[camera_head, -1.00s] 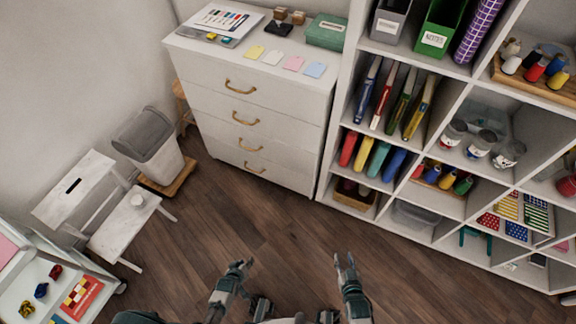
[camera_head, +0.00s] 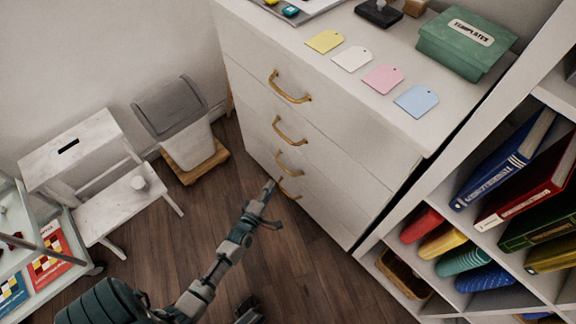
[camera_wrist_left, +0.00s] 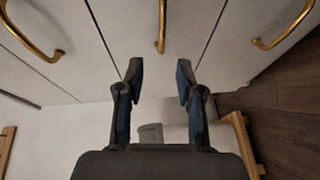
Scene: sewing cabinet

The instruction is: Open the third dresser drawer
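The white dresser (camera_head: 330,130) has several drawers with brass handles down its front, all looking shut. The third drawer's handle (camera_head: 291,165) is second from the bottom. My left gripper (camera_head: 270,190) is in front of the lower drawers, near the bottom handle (camera_head: 289,192) in the picture. In the left wrist view my left gripper (camera_wrist_left: 160,68) is open and empty. Its fingers point at the dresser front, with the middle handle (camera_wrist_left: 162,25), apparently the third drawer's, straight ahead beyond the tips and not touched.
A shelf unit (camera_head: 455,200) with books stands close on the dresser's right. A grey-lidded bin (camera_head: 187,140) and a white step stool (camera_head: 110,185) stand to the left. Paper tags and a green box (camera_head: 466,45) lie on the dresser top. Wooden floor in front is clear.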

